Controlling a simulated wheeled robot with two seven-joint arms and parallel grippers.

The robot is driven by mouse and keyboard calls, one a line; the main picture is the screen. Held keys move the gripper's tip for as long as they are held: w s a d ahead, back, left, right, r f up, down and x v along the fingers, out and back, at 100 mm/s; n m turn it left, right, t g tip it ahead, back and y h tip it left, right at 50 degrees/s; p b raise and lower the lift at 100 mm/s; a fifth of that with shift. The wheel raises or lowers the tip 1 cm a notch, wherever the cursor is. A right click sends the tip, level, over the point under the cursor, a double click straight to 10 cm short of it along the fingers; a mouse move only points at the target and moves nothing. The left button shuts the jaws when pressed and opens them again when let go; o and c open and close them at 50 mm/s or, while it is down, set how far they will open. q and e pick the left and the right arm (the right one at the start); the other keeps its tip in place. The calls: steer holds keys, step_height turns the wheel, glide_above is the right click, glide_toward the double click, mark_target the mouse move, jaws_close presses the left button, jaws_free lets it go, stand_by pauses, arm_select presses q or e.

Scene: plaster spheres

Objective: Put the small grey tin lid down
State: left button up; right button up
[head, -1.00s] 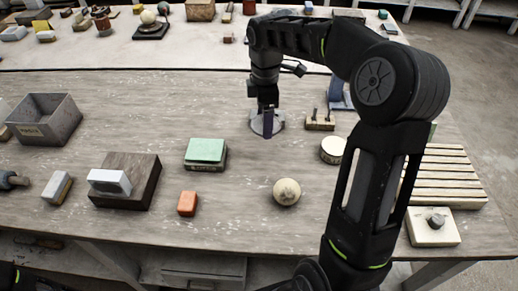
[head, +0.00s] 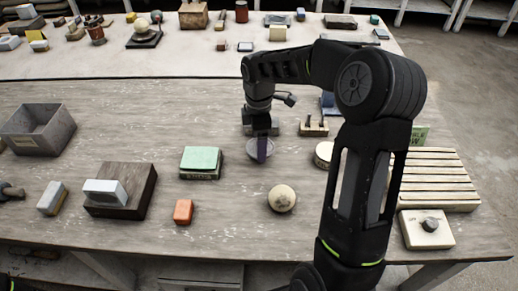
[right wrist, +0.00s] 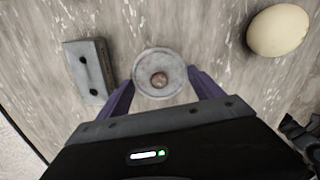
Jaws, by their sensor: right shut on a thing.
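The small grey tin lid (head: 252,147) is a shallow round disc with a brown knob-like spot at its middle. It also shows in the right wrist view (right wrist: 147,62), between the purple fingers. My right gripper (head: 262,149) is shut on the lid's sides, over the middle of the workbench. I cannot tell whether the lid touches the bench. A pale plaster sphere (head: 282,198) sits nearer the front edge, apart from the lid. My left gripper is out of view.
A grey block with two holes (right wrist: 90,68) lies close to the lid. A green-topped box (head: 201,160) stands to the left, an orange block (head: 183,211) nearer the front. Bare bench lies around the sphere.

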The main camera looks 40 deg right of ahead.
steer(key=shift+f, duration=1.75)
steer(key=shift+f, duration=0.1)
steer(key=shift+f, duration=0.15)
steer(key=o, duration=1.3)
step_height(320, 180, up, 12)
steer(key=shift+r, duration=0.25)
